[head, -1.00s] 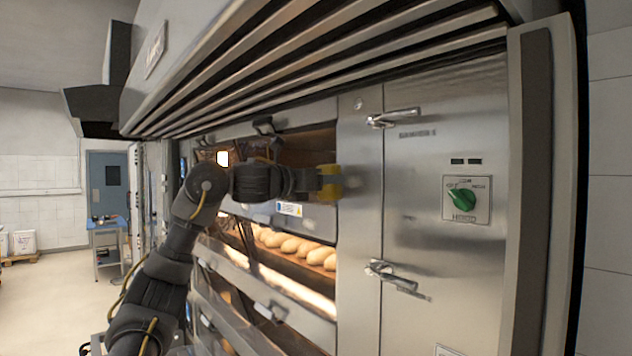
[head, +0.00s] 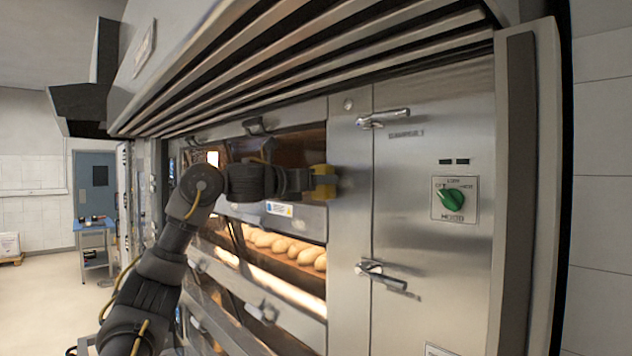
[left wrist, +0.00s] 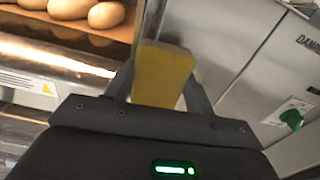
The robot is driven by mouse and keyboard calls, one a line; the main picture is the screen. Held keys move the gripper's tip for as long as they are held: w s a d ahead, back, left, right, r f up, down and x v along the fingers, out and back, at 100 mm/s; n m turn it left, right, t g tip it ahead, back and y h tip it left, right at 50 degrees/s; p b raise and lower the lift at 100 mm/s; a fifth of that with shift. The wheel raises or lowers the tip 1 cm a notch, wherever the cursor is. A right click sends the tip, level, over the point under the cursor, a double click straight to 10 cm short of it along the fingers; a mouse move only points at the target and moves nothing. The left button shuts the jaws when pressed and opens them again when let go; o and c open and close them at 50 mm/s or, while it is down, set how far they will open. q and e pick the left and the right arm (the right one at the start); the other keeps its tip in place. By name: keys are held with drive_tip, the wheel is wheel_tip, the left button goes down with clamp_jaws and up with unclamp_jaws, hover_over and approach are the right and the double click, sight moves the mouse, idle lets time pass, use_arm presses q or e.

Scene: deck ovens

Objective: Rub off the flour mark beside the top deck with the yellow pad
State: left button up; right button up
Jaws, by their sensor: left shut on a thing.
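My left gripper (head: 318,183) is shut on the yellow pad (head: 325,181), which stands at the left edge of the steel front panel (head: 350,235) beside the top deck (head: 300,145). In the left wrist view the pad (left wrist: 162,76) sits upright between the two fingers, with its far end toward the steel. I cannot tell whether it touches the panel. No flour mark shows clearly; any mark by the pad is too faint to tell or is hidden behind it. My right gripper is not in view.
A lower deck holds several loaves (head: 285,246) behind glass. Metal handles (head: 384,118) (head: 382,273) stick out from the panel, with a green knob (head: 451,199) to their right. A slatted hood (head: 300,65) overhangs above. Open floor lies at the left.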

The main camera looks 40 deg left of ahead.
sight(342, 179)
use_arm(q)
drive_tip(key=shift+w+d, duration=0.1)
drive_tip(key=shift+w, duration=0.7)
drive_tip(key=shift+s+d, duration=0.15)
drive_tip(key=shift+d, duration=0.8)
drive_tip(key=shift+s+d, duration=0.1)
drive_tip(key=shift+d, duration=0.85)
drive_tip(key=shift+d, duration=0.15)
drive_tip(key=shift+d, duration=1.75)
drive_tip(key=shift+a, duration=0.1)
drive_tip(key=shift+w+a, duration=0.1)
drive_tip(key=shift+a, duration=1.8)
drive_tip(key=shift+a, duration=0.1)
